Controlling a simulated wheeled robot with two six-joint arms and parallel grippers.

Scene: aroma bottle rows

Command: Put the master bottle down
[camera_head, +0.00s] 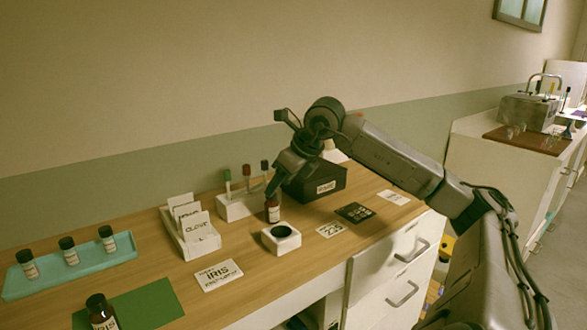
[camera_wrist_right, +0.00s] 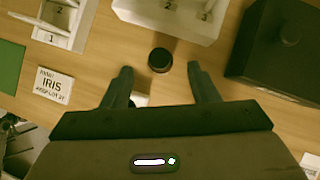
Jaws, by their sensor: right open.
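A small brown bottle with a pale label (camera_head: 272,212) stands upright on the wooden table, behind the white block with a round dark well (camera_head: 281,238). My right gripper (camera_head: 274,190) is open just above this bottle. In the right wrist view the bottle's black cap (camera_wrist_right: 160,60) lies just beyond and between the spread fingertips of my right gripper (camera_wrist_right: 161,72), with gaps on both sides. Another brown bottle (camera_head: 102,315) stands on the green mat (camera_head: 148,305) at the front left. No label reads as master. My left gripper is not in view.
A white rack with several droppers (camera_head: 240,205) and a black box (camera_head: 318,183) stand close behind the bottle. A card holder (camera_head: 190,240), an IRIS card (camera_head: 219,274) and a teal tray of bottles (camera_head: 70,270) are to the left. Flat cards lie right.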

